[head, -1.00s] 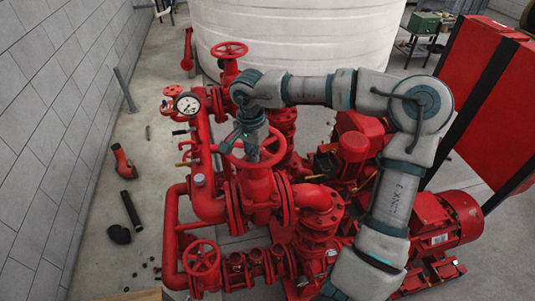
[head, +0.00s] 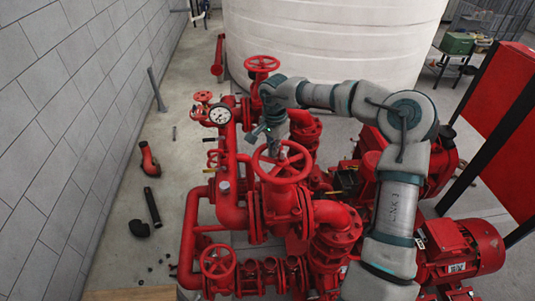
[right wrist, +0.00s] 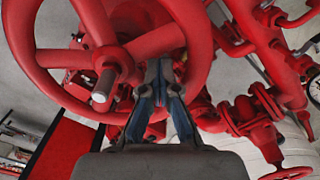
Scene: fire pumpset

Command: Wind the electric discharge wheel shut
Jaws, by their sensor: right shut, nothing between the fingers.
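A large red handwheel (head: 283,163) stands on the red pump pipework, in the middle of the head view. I take it for the electric discharge wheel, though no label is readable. It fills the upper left of the right wrist view (right wrist: 103,52), with thick spokes and a pale stem end at its hub. My right gripper (head: 285,150) is at the far side of this wheel. In the right wrist view its fingers (right wrist: 163,68) are shut and empty, overlapping the lower right rim. Contact with the rim cannot be told. My left gripper is not in view.
Another red handwheel (head: 262,63) rises behind, and a smaller one (head: 218,262) sits low at front left. A pressure gauge (head: 219,116) stands left of the wheel. A red motor (head: 460,247) is at right. Loose pipe pieces (head: 152,207) lie on the left floor.

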